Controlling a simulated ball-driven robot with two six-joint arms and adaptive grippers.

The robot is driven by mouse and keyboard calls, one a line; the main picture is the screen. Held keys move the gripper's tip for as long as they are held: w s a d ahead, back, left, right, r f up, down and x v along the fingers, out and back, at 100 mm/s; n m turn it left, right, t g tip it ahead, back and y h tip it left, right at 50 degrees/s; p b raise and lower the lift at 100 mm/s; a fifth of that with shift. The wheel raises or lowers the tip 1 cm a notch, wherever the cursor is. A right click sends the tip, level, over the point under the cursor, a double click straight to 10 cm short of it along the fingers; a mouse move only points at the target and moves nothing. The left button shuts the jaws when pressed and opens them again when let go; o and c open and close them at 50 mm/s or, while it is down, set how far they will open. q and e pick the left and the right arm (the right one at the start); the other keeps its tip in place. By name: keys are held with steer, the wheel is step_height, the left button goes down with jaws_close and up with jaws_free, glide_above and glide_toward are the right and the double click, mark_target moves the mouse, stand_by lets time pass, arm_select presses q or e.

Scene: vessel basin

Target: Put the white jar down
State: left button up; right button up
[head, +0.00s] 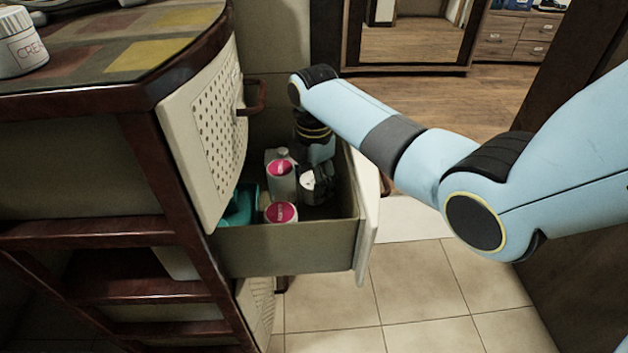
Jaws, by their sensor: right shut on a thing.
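My right gripper (316,186) reaches down into the open drawer (300,248) from above. It is shut on the white jar (308,183), of which only a small pale part shows between the dark fingers. The rest of the jar is hidden by the fingers, and I cannot tell whether it touches the drawer floor. The jar is just right of a white bottle with a pink label (280,178). My left gripper is not in view.
A pink-labelled container (281,212) and a teal item (241,206) also lie in the drawer. A perforated cabinet door (205,120) with a dark handle (258,98) stands beside it. Another white jar (20,45) stands on the countertop (90,70). The drawer's right end looks clear.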

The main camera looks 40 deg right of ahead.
steer(key=o, duration=0.9)
steer(key=shift+s+a+f, duration=0.1)
steer(key=shift+s+f, duration=0.2)
steer(key=shift+f, duration=0.1)
steer(key=o, duration=0.4)
steer(key=shift+s+a+f, duration=0.1)
steer(key=r+p, duration=0.1)
steer(key=r, duration=0.3)
steer(key=r+p, duration=0.2)
steer(key=r, duration=0.3)
steer(key=r+p, duration=0.1)
steer(key=r, duration=0.3)
steer(key=shift+w+d+r, duration=0.2)
steer(key=shift+w+r, duration=0.1)
